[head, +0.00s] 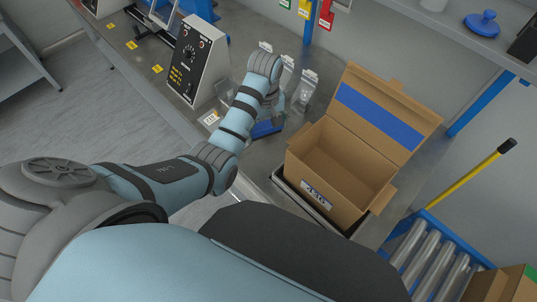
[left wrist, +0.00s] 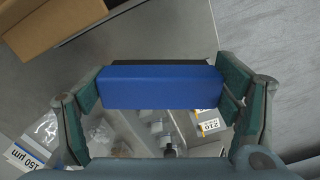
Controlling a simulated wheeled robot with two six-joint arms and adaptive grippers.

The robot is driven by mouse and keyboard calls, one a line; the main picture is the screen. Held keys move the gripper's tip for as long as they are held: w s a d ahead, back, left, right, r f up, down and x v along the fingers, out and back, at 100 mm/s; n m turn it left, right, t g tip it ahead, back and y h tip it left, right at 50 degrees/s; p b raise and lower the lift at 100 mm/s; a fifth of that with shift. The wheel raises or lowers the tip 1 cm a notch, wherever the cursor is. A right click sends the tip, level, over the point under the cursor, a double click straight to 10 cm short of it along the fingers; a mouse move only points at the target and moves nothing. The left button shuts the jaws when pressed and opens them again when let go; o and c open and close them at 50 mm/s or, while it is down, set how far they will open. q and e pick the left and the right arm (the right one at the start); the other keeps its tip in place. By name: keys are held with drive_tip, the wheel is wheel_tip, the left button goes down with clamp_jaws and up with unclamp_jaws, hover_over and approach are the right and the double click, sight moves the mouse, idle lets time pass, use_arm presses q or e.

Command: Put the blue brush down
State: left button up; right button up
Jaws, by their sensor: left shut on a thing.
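The blue brush (left wrist: 160,87) is a blue block with a dark strip along its far side. My left gripper (left wrist: 161,95) is shut on it, with a finger at each end in the left wrist view. In the head view the brush (head: 266,129) shows as a small blue piece beside my left wrist, over the grey bench (head: 258,163). My arm hides most of the gripper there. I cannot tell whether the brush touches the bench. My right gripper is not in view.
An open cardboard box (head: 345,172) stands to the right of the brush. A control panel box (head: 197,62) stands to the left. Clear bags (head: 305,90) of parts lie behind, and a small label (left wrist: 208,125) is close by. Bare bench lies in front.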

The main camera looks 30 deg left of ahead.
use_arm(q)
drive_tip(key=b, duration=0.1)
approach(266, 157)
drive_tip(key=f+b, duration=0.2)
drive_tip(key=f, duration=0.4)
drive_tip(key=shift+w+f, duration=0.1)
drive_tip(key=shift+w, duration=0.1)
drive_tip(key=shift+f, duration=0.15)
drive_tip(key=shift+s, duration=0.15)
drive_tip(key=o, duration=1.4)
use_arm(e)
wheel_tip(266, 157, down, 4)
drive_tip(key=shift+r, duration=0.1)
use_arm(q)
wheel_tip(266, 157, up, 12)
drive_tip(key=p, duration=0.3)
drive_tip(key=shift+r+p, duration=0.2)
drive_tip(key=shift+p, duration=0.2)
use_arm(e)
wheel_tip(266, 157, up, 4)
